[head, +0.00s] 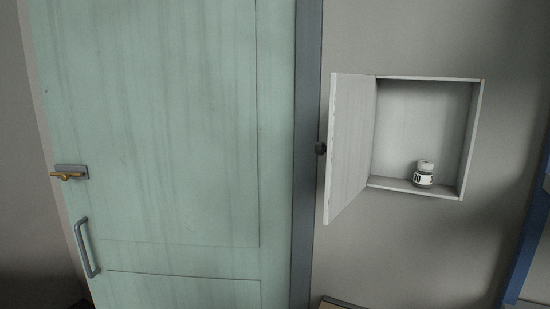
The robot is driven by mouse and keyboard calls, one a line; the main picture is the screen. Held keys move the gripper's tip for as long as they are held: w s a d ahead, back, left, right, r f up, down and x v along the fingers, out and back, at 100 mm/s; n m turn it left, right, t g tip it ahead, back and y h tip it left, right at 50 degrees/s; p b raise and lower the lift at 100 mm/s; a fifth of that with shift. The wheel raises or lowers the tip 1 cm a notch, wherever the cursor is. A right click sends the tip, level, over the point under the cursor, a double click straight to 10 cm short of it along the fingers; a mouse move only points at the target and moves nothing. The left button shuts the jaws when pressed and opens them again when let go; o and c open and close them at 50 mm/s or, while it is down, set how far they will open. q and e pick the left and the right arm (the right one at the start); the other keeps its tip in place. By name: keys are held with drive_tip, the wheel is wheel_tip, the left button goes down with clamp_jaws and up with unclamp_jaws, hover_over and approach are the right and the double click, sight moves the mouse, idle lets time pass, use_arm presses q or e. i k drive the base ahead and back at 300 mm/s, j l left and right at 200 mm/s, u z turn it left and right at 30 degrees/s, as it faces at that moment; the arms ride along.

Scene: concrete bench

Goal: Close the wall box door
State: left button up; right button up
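A white wall box (472,140) is set on the grey wall at the right of the head view. Its door (347,140) is hinged on the box's left side and stands wide open, swung out from the wall. A dark round knob (320,148) is on the door near its free left edge. A small white bottle with a dark-marked label (424,174) stands upright on the box floor, inside the opening. Neither of my grippers shows in the head view.
A large pale green door (170,130) with a brass lever (67,175) and a grey pull handle (86,248) fills the left. Its grey frame (307,200) runs close beside the open box door. A blue upright (530,240) stands at the right edge. A low object (340,303) shows at the bottom.

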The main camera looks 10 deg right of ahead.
sight(352, 101)
drive_tip(key=i+j, duration=0.9)
drive_tip(key=z, duration=0.45)
drive_tip(key=i+z, duration=0.1)
drive_tip(key=z, duration=0.4)
drive_tip(key=j+z, duration=0.1)
drive_tip(key=z, duration=0.35)
drive_tip(key=j+z, duration=0.1)
drive_tip(key=z, duration=0.35)
drive_tip(key=j+z, duration=0.1)
drive_tip(key=z, duration=0.4)
drive_tip(key=i, duration=0.05)
